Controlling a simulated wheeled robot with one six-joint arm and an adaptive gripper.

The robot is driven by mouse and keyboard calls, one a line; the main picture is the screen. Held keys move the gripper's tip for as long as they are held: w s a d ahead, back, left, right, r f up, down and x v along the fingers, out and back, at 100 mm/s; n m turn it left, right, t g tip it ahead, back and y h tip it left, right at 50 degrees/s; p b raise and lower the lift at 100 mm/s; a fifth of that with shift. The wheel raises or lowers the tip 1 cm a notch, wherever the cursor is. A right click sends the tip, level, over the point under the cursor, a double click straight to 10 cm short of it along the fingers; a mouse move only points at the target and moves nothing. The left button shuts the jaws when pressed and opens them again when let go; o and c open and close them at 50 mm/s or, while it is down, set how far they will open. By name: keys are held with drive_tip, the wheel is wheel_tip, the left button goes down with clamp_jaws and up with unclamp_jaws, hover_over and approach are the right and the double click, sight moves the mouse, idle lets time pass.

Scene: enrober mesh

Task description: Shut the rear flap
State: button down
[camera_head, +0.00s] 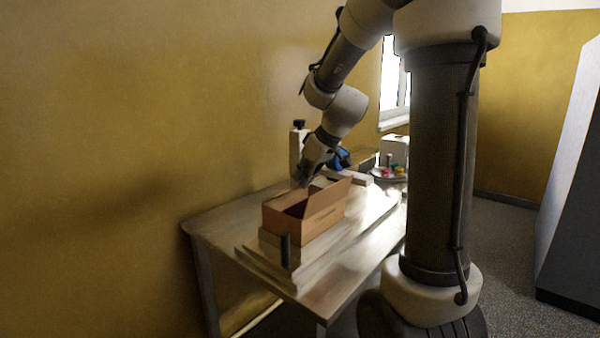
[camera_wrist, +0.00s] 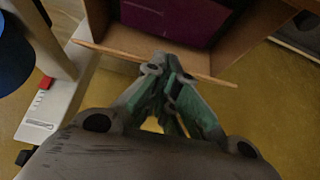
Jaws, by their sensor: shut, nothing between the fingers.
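An open cardboard box (camera_head: 322,218) sits on a raised rail on the table, with a dark purple item (camera_wrist: 175,18) inside. In the wrist view a thin cardboard flap edge (camera_wrist: 105,50) runs across the near side of the box opening, seen almost edge-on. My gripper (camera_wrist: 168,66) is shut and empty. Its fingertips overlap that edge in the wrist view; I cannot tell whether they touch it. In the head view my gripper (camera_head: 301,183) points down at the far side of the box, and its tips are partly hidden.
A metal table (camera_head: 215,222) stands against the yellow wall (camera_head: 120,120). A dark upright post (camera_head: 285,250) stands at the box's near end. A white device with a red button (camera_wrist: 47,82) and a blue object (camera_wrist: 12,55) are close on the left in the wrist view.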

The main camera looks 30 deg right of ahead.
drive_tip(key=shift+s+d+f, duration=0.25)
drive_tip(key=shift+s+f, duration=0.4)
drive_tip(key=shift+f, duration=0.2)
drive_tip(key=shift+w, duration=0.1)
idle(0.9)
